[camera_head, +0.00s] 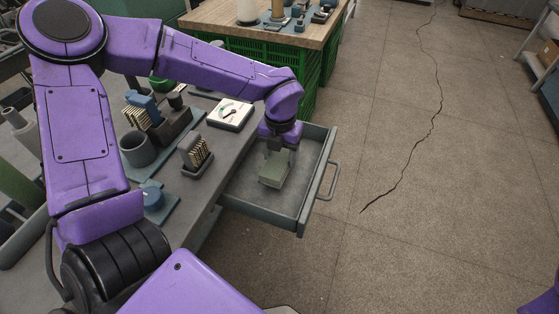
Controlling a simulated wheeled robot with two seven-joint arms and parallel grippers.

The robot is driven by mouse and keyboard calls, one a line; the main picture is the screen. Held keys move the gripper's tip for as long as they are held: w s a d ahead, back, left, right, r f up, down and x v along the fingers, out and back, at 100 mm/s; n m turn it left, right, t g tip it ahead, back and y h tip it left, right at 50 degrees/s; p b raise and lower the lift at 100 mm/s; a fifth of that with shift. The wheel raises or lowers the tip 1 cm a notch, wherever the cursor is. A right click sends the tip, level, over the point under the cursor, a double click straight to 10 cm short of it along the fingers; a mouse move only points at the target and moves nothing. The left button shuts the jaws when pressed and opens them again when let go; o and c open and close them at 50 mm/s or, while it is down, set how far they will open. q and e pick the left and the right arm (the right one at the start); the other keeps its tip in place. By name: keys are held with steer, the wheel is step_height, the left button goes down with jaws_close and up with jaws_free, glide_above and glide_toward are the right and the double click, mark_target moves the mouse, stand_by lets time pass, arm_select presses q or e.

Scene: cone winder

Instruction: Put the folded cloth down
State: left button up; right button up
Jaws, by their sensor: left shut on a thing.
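The folded cloth (273,171) is a small grey-green block in the head view. My left gripper (277,152) is shut on it from above. The cloth is inside the outline of an open grey drawer (313,177) that is pulled out from the bench. I cannot tell whether the cloth touches the drawer floor. The rest of the drawer looks empty. My right gripper is not in view.
A wooden table (265,28) over green crates (305,102) stands behind. The cracked floor at right is clear.

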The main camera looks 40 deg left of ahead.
mark_target(280, 156)
arm_select(q)
steer(key=f, duration=0.3)
steer(key=shift+w+a+b, duration=0.15)
steer(key=shift+w+b, duration=0.05)
steer(key=shift+b, duration=0.1)
steer(key=shift+w+f, duration=0.1)
steer(key=shift+f, duration=0.3)
steer(key=shift+f, duration=0.15)
steer(key=o, duration=1)
steer(key=shift+o, duration=0.2)
